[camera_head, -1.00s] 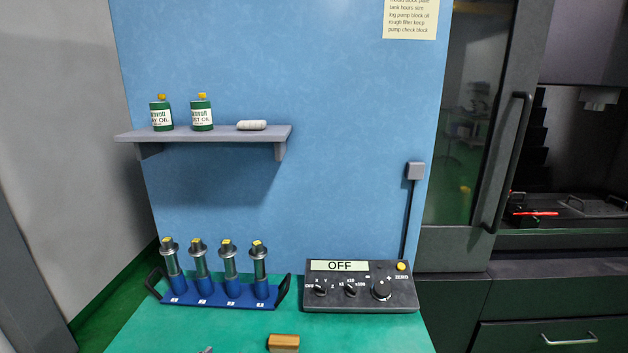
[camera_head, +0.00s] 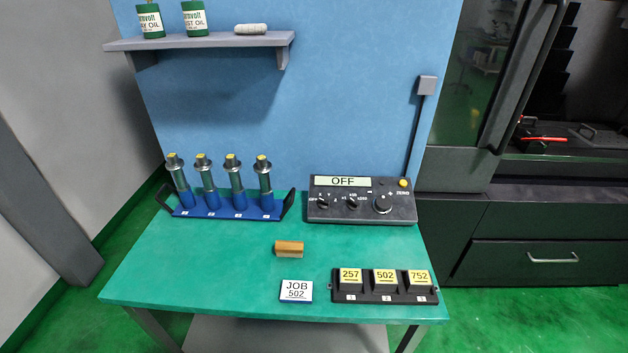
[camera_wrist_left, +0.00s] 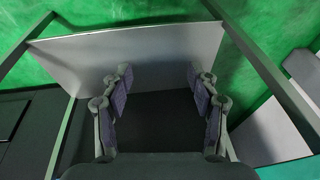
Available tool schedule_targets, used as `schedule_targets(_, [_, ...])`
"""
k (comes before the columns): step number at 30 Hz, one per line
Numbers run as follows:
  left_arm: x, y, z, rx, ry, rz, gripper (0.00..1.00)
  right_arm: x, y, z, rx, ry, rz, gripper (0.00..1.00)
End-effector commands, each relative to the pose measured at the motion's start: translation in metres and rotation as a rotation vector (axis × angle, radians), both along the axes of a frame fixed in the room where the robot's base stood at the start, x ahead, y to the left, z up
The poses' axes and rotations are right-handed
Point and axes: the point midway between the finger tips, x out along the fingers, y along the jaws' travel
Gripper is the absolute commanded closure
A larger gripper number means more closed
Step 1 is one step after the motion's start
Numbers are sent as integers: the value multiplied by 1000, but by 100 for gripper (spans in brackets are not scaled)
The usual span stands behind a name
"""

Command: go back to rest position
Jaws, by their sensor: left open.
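My left gripper (camera_wrist_left: 160,90) shows in the left wrist view with its two fingers wide apart and nothing between them. Beyond it are a grey panel (camera_wrist_left: 90,50), dark frame bars and the green floor. Neither gripper shows in the head view, and my right gripper is in no view. In the head view the green table (camera_head: 190,265) stands clear of my arms.
On the table are a blue rack (camera_head: 225,212) with several metal cylinders, a control box (camera_head: 340,211) reading OFF, a wooden block (camera_head: 288,249), a JOB 502 card (camera_head: 296,291) and a black numbered holder (camera_head: 385,298). A shelf (camera_head: 200,41) and machine (camera_head: 530,220) stand behind.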

Motion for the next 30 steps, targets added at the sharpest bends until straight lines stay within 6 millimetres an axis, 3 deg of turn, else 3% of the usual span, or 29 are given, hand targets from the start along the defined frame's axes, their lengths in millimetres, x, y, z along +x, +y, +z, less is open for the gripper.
schedule_targets(1, [-5,3,-37,-1,18,4,40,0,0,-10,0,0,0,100])
schedule_targets(5, [-32,11,-134,-3,54,14,40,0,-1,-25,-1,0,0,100])
schedule_targets(9, [-89,19,-237,-6,96,26,40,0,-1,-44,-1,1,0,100])
schedule_targets(13, [-151,22,-301,-10,129,35,40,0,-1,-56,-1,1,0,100])
schedule_targets(15, [-178,23,-321,-11,142,39,40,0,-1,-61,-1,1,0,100])
schedule_targets(19, [-211,23,-338,-14,154,42,40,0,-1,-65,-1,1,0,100])
schedule_targets(22, [-220,23,-341,-14,156,42,40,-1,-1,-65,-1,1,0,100])
schedule_targets(30, [-221,23,-341,-14,157,42,40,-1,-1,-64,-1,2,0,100])
